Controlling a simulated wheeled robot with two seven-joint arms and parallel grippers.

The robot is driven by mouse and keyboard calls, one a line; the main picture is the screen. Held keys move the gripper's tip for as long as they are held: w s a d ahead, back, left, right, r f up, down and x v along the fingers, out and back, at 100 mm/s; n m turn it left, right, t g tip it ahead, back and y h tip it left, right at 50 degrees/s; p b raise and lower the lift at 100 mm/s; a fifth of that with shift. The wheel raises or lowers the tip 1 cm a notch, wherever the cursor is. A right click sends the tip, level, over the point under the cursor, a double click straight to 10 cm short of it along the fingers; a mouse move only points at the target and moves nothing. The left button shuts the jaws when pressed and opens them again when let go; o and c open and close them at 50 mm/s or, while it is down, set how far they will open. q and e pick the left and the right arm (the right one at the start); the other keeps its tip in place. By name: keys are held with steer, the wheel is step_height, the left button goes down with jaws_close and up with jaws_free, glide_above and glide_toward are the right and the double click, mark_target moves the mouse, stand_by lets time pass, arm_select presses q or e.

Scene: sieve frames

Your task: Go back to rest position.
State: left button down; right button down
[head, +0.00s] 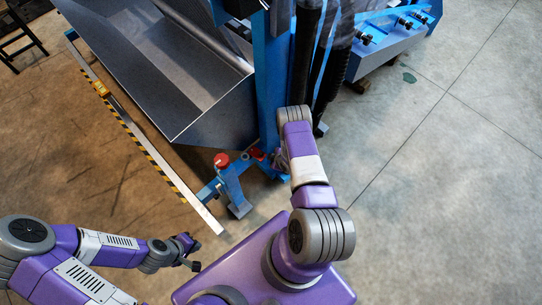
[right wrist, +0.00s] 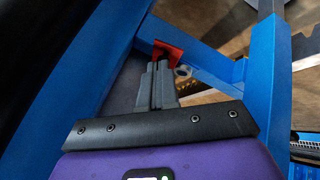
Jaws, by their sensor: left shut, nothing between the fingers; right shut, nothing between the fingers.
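My left gripper (head: 190,252) shows small in the head view, at the lower left, over bare floor. It is shut and empty.
The blue post (head: 270,85) and a grey metal hopper (head: 205,100) stand close ahead. A yellow-black striped bar (head: 148,143) runs along the left. A red-capped blue foot (head: 232,185) stands near my right arm. The floor at right is clear.

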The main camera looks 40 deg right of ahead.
steer(key=shift+d+p+v, duration=0.25)
steer(key=shift+p+v, duration=0.45)
steer(key=shift+v, duration=0.5)
steer(key=shift+d+p+v, duration=0.2)
steer(key=shift+p+v, duration=0.5)
steer(key=shift+v, duration=0.55)
